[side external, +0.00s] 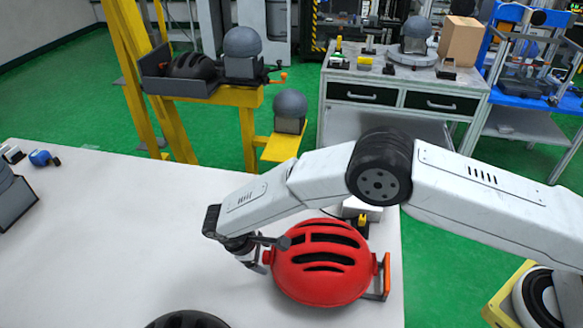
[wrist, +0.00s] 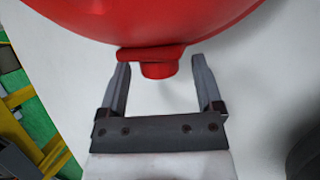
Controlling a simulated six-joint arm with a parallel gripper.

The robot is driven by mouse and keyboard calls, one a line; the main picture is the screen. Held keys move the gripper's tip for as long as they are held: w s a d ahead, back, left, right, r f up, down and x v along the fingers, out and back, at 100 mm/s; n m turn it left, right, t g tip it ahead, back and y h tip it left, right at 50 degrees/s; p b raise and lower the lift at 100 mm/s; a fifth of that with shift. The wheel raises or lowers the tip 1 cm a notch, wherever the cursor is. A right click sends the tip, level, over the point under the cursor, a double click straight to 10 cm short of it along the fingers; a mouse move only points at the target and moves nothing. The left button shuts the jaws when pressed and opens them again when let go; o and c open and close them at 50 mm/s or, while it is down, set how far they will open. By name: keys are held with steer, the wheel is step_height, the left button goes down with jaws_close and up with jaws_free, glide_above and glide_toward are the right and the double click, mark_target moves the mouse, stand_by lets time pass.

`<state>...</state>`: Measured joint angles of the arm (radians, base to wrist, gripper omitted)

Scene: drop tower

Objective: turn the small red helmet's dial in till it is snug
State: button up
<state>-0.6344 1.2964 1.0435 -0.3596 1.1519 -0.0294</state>
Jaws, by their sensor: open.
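The small red helmet (side external: 325,272) sits on the pale table, its vented shell up; its lower part fills the top of the wrist view (wrist: 165,18). The red dial (wrist: 158,70) sticks out below a red tab (wrist: 145,53) at the helmet's edge. My gripper (wrist: 161,66) is open, one finger on each side of the dial, with a gap showing on both sides. The left fingertip overlaps the tab in the picture; I cannot tell whether they touch. In the side view my gripper (side external: 256,256) is at the helmet's left side.
An orange-and-grey bracket (side external: 384,277) stands at the helmet's right. A white box (side external: 362,209) is behind the helmet. A dark helmet (side external: 187,320) shows at the front edge. A blue item (side external: 43,158) lies far left. The table's left middle is clear.

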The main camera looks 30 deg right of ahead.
jaws_close()
steer(key=shift+t, duration=0.3)
steer(key=shift+s+a+f+m+t+h, duration=0.1)
steer(key=shift+m+t+h, duration=0.1)
steer(key=shift+t+h, duration=0.4)
steer(key=shift+s+a+f+m+t+h, duration=0.1)
steer(key=shift+m+t+h, duration=0.1)
steer(key=shift+t+h, duration=0.4)
steer(key=m+t+h, duration=0.1)
steer(key=t+h, duration=0.2)
steer(key=shift+s+f, duration=0.1)
steer(key=shift+t+h, duration=0.3)
jaws_free()
